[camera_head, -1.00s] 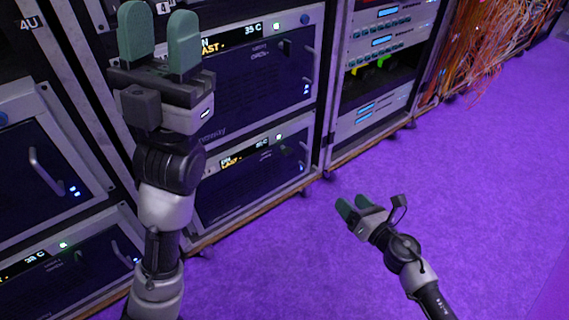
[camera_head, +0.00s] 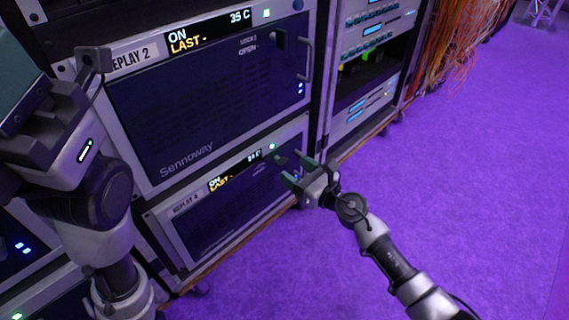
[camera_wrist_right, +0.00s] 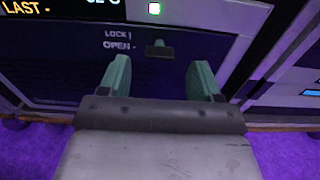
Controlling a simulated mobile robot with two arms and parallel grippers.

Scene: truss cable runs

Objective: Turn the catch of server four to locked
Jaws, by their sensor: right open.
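Server four, labelled REPLAY 4 (camera_head: 186,205), is the lower dark unit in the rack in the head view. Its catch (camera_wrist_right: 159,48) is a small dark bar on a stub in the right wrist view. It lies level with the OPEN mark, below the LOCK mark, on the panel. My right gripper (camera_head: 289,168) is open in front of the server's right part; in the right wrist view its two green fingers (camera_wrist_right: 159,78) stand below the catch, one to each side. No contact shows. My left gripper (camera_head: 18,80) is cut off at the left edge, its finger opening hidden.
REPLAY 2 (camera_head: 190,120) sits directly above, with its own catch (camera_head: 277,40) and a protruding handle (camera_head: 306,55). Another rack (camera_head: 365,75) and orange cables (camera_head: 450,40) stand to the right. The purple floor (camera_head: 430,170) is clear at right.

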